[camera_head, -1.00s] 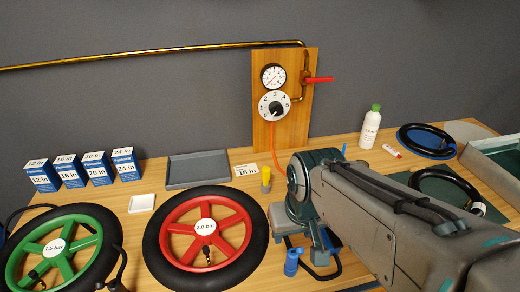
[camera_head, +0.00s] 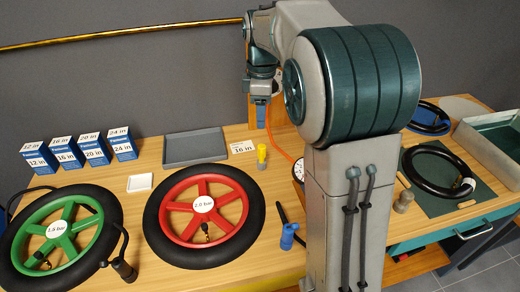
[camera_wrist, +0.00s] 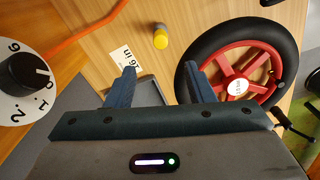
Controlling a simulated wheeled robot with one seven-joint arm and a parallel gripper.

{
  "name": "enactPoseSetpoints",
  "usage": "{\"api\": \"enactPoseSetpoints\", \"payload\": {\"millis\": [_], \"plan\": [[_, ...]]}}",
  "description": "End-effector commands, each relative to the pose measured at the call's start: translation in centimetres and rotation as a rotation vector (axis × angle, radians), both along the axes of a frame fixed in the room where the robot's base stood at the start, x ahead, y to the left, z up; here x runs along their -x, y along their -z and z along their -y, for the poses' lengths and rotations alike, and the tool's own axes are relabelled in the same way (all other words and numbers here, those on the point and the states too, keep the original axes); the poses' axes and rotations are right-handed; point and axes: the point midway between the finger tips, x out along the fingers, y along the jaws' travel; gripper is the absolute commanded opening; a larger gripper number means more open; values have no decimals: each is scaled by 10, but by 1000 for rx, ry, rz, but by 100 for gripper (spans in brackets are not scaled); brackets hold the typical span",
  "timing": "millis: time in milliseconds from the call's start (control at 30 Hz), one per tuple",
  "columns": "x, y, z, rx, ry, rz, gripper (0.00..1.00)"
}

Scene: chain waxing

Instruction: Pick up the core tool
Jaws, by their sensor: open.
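A small upright tool with a yellow top and a grey lower part (camera_head: 262,156) stands on the bench, right of the red wheel; it looks like the core tool, though no label shows. In the wrist view the yellow-topped tool (camera_wrist: 160,38) stands beyond the fingertips, beside the "16 in" card. My gripper (camera_head: 261,122) points down above the back of the bench, behind the tool. In the wrist view my gripper (camera_wrist: 160,70) has its two blue fingers apart with nothing between them.
The red wheel (camera_head: 172,195) and green wheel (camera_head: 68,240) lie at left front. A grey tray (camera_head: 195,148), the "16 in" card (camera_head: 243,147) and blue boxes (camera_head: 92,150) are behind. A blue-ended black item (camera_head: 287,238) lies right of the red wheel. The dial (camera_wrist: 25,80) stands close by.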

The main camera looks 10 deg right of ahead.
Motion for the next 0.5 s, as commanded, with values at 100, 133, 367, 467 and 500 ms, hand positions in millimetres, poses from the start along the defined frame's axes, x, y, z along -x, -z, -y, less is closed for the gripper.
{"api": "enactPoseSetpoints", "payload": {"millis": [100, 133, 367, 467, 500], "plan": [[-4, 7, 0, 2, -29, -7, 48], [-5, 10, -1, 3, -31, -9, 48], [-4, 55, -1, 4, -33, -9, 48], [-4, 71, -1, 4, -32, -9, 48], [-4, 76, -1, 3, -32, -7, 48]]}}
